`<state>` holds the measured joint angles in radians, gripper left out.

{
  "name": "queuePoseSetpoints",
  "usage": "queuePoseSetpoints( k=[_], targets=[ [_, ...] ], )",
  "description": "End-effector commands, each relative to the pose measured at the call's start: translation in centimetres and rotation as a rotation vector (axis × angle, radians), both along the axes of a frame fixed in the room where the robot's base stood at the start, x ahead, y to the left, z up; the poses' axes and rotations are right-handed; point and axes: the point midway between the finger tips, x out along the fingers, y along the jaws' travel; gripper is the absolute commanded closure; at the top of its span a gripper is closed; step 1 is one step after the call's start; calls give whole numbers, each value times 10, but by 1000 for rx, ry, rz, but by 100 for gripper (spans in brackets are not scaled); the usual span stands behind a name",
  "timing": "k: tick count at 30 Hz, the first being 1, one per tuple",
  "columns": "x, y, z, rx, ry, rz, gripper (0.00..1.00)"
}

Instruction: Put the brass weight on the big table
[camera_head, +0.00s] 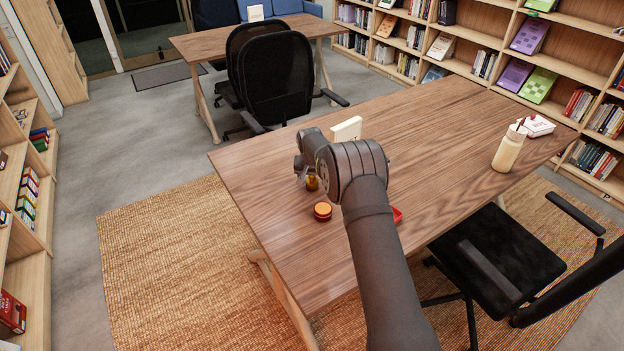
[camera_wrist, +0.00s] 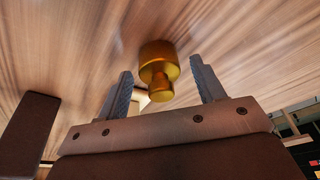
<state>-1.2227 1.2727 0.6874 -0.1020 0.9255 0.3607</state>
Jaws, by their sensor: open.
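The brass weight (camera_wrist: 158,62) shows in the wrist view as a gold cylinder with a narrower neck and knob. It stands on the wooden table top, between and just beyond my fingers. My gripper (camera_wrist: 165,85) is open, with one finger on each side of the weight and gaps to both. In the head view a small part of the brass weight (camera_head: 311,183) shows below my gripper (camera_head: 306,172), and my arm hides much of that area. The near wooden table (camera_head: 440,125) bears the weight. Another wooden table (camera_head: 205,46) stands at the back.
An orange-topped round container (camera_head: 322,211) stands close to the weight. A cream block (camera_head: 346,130) is behind my wrist, and a red item (camera_head: 397,215) is partly hidden by my arm. A bottle (camera_head: 508,148) and a white tray (camera_head: 536,125) are at the right.

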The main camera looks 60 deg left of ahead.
Motion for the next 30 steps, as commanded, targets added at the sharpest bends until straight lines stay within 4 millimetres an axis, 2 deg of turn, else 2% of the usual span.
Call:
queuePoseSetpoints(
  k=[5,8,15,21,25,30],
  targets=[
    [-1,-1,11,2,0,0,38],
    [-4,-4,26,3,-1,0,38],
    [-12,-14,74,3,-1,0,38],
    [-17,-21,105,2,0,0,38],
    [-19,-24,116,1,-1,0,38],
    [-20,-25,119,-1,1,0,38]
  ],
)
